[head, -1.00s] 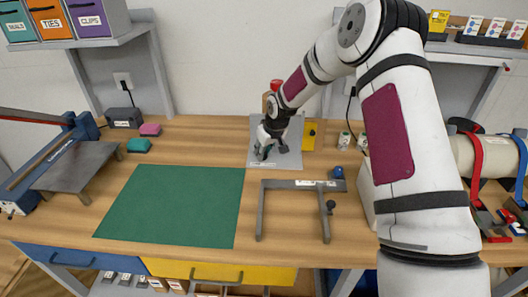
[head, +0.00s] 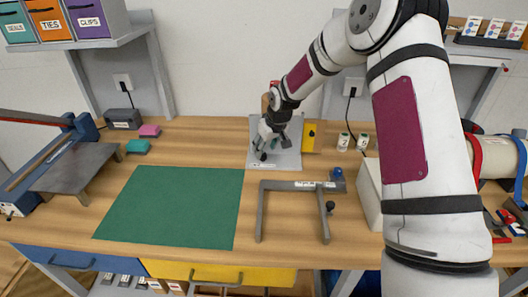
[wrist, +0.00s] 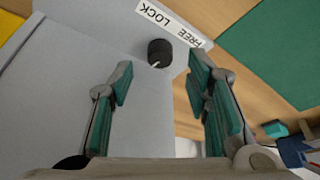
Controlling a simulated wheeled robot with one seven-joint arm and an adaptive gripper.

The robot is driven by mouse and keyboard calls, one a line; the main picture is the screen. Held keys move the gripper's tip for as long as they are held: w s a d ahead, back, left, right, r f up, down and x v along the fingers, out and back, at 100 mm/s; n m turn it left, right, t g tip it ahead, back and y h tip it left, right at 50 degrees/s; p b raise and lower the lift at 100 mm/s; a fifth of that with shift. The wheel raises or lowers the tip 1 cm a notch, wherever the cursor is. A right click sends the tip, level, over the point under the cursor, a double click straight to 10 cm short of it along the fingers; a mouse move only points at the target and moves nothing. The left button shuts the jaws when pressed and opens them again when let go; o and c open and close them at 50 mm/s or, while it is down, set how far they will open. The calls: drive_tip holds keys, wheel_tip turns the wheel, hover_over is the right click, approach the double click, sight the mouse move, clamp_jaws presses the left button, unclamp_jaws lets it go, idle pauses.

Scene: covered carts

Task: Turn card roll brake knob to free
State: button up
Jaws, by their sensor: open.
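The brake knob (wrist: 160,52) is a small dark cylinder with a white pointer mark, on a light grey plate (wrist: 80,70) in the wrist view. A white label (wrist: 172,20) reading FREE and LOCK, upside down in this view, is just beyond it. My gripper (wrist: 160,74) is open, its teal-padded fingers on either side and nearer the camera; the knob lies beyond the gap between them. I cannot tell whether either finger touches it. In the head view my gripper (head: 268,141) is low over the grey plate (head: 290,160), partly covering the knob area.
A yellow box (head: 310,136) stands at the plate's right. A grey metal frame (head: 290,186) lies in front, with a green mat (head: 170,207) to the left. Two small white bottles (head: 344,140) and a white box (head: 368,190) stand to the right.

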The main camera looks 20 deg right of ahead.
drive_tip(key=a+v, duration=0.1)
drive_tip(key=v, duration=0.7)
drive_tip(key=shift+d+r, duration=0.25)
drive_tip(key=shift+d, duration=0.3)
drive_tip(key=shift+s+r, duration=0.1)
drive_tip(key=shift+s, duration=0.05)
drive_tip(key=s+r+m+h, duration=0.1)
drive_tip(key=s+r+h, duration=0.1)
drive_tip(key=s+r, duration=1.45)
drive_tip(key=s+a+r+m+t, duration=0.1)
drive_tip(key=s+m, duration=0.1)
drive_tip(key=s, duration=2)
drive_tip(key=shift+s+a+r+y, duration=0.25)
drive_tip(key=shift+s+r+y, duration=0.05)
drive_tip(key=shift+s+y, duration=0.1)
drive_tip(key=shift+o, duration=0.2)
